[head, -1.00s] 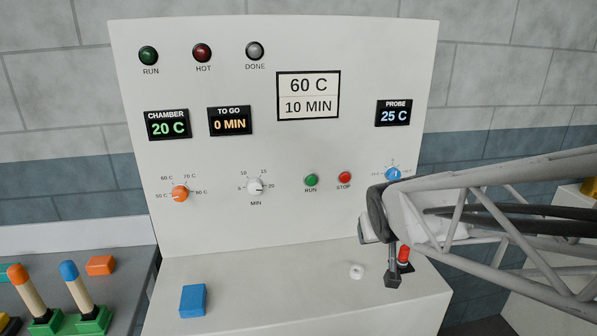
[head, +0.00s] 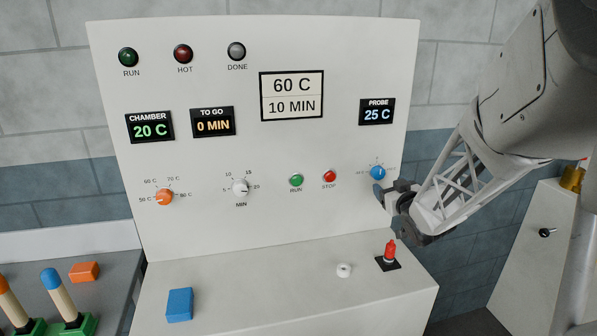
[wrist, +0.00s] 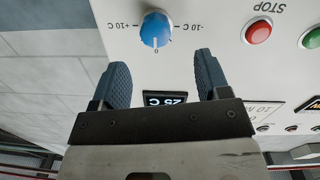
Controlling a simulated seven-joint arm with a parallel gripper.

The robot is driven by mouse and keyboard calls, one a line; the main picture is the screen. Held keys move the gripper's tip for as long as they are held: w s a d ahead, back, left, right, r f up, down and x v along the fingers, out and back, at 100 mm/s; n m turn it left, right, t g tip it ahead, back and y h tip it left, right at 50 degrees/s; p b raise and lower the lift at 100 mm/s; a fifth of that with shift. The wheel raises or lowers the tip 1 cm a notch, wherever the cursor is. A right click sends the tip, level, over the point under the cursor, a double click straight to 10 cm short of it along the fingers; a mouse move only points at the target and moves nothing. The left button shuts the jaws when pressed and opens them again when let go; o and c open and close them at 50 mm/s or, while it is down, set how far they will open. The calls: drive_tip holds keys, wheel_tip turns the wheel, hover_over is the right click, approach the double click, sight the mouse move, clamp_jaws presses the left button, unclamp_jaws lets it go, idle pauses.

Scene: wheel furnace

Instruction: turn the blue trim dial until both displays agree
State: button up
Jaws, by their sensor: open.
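The blue trim dial (head: 377,172) is on the right of the white panel, under the PROBE display (head: 377,112), which reads 25 C. The CHAMBER display (head: 150,127) at the left reads 20 C. In the wrist view the blue dial (wrist: 155,29) shows upside down, its white mark at 0 between -10 C and +10 C. My gripper (wrist: 162,68) is open and empty, its fingers pointing at the panel with the dial beyond and between their tips. In the head view my gripper (head: 386,194) is just below and right of the dial; contact is not visible.
Green RUN (head: 296,180) and red STOP (head: 330,176) buttons are left of the dial. An orange dial (head: 164,197) and a white MIN dial (head: 240,187) are further left. A red-topped plug (head: 390,250), a white knob (head: 344,270) and a blue block (head: 180,304) are on the ledge.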

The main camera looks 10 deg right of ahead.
sight(380, 175)
drive_tip(key=shift+w+d+f+t+y, duration=0.15)
drive_tip(key=shift+d+t+y, duration=0.15)
drive_tip(key=shift+d, duration=0.2)
drive_tip(key=shift+w, duration=0.1)
drive_tip(key=shift+w, duration=3.8)
drive_tip(key=shift+n, duration=0.3)
drive_tip(key=c, duration=0.9)
